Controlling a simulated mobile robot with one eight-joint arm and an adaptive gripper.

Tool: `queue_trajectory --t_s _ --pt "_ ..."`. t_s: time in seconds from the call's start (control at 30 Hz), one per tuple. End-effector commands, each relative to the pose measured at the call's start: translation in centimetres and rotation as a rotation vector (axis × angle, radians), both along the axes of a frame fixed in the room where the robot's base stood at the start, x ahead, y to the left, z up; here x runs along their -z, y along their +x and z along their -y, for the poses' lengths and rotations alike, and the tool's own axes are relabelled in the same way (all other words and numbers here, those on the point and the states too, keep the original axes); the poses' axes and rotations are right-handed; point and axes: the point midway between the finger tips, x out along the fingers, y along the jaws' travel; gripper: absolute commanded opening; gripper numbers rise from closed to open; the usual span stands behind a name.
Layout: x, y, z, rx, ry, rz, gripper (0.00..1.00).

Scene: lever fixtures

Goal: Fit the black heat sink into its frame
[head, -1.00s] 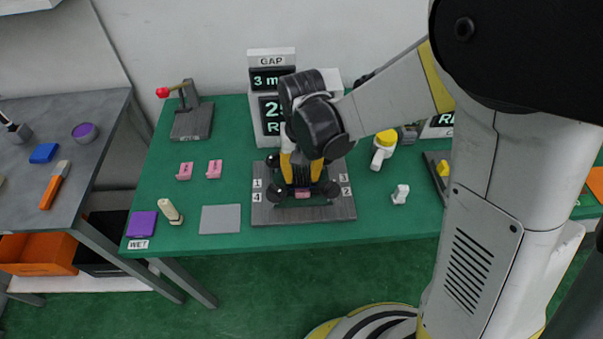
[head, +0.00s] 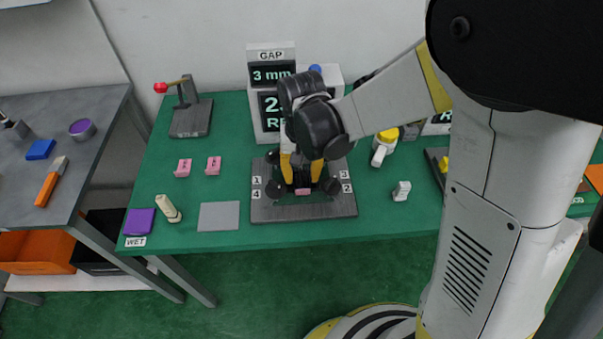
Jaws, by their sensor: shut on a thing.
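My gripper (head: 302,176) points down over the grey frame plate (head: 262,208) at the middle of the green table. Its yellow fingers are shut on the black heat sink (head: 302,179), which shows only as a dark patch between them. The heat sink is low over the middle of the frame, among black round knobs at corners marked 1 to 4. A pink piece (head: 303,191) shows just in front of it. I cannot tell whether the heat sink touches the frame or is fully seated, as the fingers and wrist hide much of it.
A gap display (head: 271,75) stands behind the frame. Two pink blocks (head: 183,168) and a grey pad (head: 219,216) lie to the left, with a red-knobbed lever fixture (head: 190,118) behind. A yellow-topped white item (head: 383,147) and a small white piece (head: 401,191) are to the right.

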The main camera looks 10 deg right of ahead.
Motion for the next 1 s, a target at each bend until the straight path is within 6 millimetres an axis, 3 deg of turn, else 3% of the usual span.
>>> queue_trajectory --t_s 0.27,0.3,0.33,0.73,1.0 --pt "0.0 0.0 0.0 0.0 0.0 0.0 0.11" --pt "0.0 0.0 0.0 0.0 0.0 0.0 0.5" --pt "0.0 0.0 0.0 0.0 0.0 0.0 0.59" --pt "-0.5 0.0 0.0 0.0 0.0 0.0 0.6" --pt "-5.8 -0.1 0.0 0.0 0.0 0.0 0.6"
